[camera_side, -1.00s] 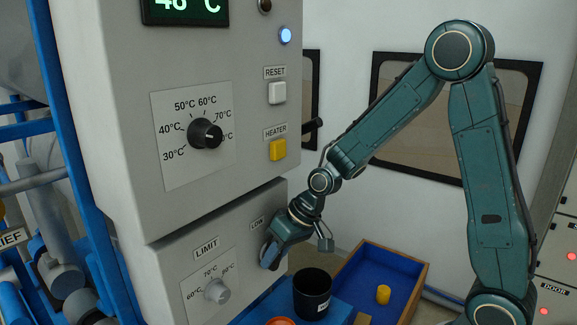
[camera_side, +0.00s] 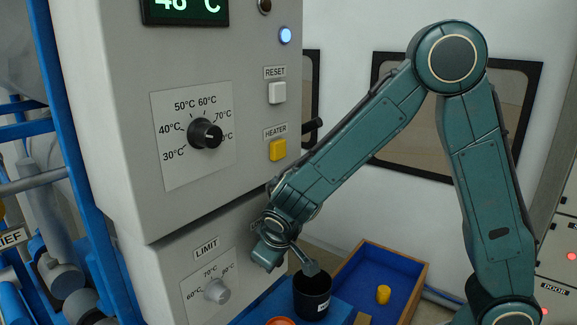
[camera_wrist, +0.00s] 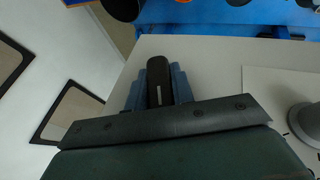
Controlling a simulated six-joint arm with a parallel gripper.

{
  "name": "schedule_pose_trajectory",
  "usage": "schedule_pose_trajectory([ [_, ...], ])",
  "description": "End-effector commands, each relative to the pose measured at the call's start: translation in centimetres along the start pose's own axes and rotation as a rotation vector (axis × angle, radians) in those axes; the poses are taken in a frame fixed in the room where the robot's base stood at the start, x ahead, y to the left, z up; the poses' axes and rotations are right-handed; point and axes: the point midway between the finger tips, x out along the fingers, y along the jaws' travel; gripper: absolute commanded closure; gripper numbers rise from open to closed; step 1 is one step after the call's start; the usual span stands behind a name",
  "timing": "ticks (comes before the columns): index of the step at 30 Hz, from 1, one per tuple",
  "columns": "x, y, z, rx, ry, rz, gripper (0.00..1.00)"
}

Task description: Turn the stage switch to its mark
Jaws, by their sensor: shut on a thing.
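The stage switch shows in the wrist view as a dark knob (camera_wrist: 159,82) with a short white line on it. My gripper (camera_side: 267,259) is at the lower panel of the grey cabinet, right of the LIMIT dial. In the wrist view the blue fingers of my gripper (camera_wrist: 158,94) lie on both sides of the knob and are shut on it. In the side view my gripper and wrist hide the switch and nearly all of its label. I cannot see its mark in either view.
The LIMIT dial (camera_side: 216,291) is close on the left. Above are the temperature dial (camera_side: 205,134), the yellow HEATER button (camera_side: 278,150) and the white RESET button (camera_side: 277,93). Below stand a black cup (camera_side: 312,296) and a blue-lined tray (camera_side: 345,290) with a yellow cylinder (camera_side: 383,294).

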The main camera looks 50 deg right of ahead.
Motion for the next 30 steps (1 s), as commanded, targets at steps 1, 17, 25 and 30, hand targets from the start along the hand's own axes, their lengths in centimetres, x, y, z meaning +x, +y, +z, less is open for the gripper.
schedule_pose_trajectory([
  [1,-0.02,-0.20,0.05,-0.015,-0.001,0.024,0.99],
  [17,0.04,0.02,0.10,-0.062,-0.004,0.147,0.99],
  [25,0.06,0.03,0.12,-0.062,-0.004,0.147,0.99],
  [30,0.06,0.03,0.09,-0.061,-0.003,0.146,0.55],
])
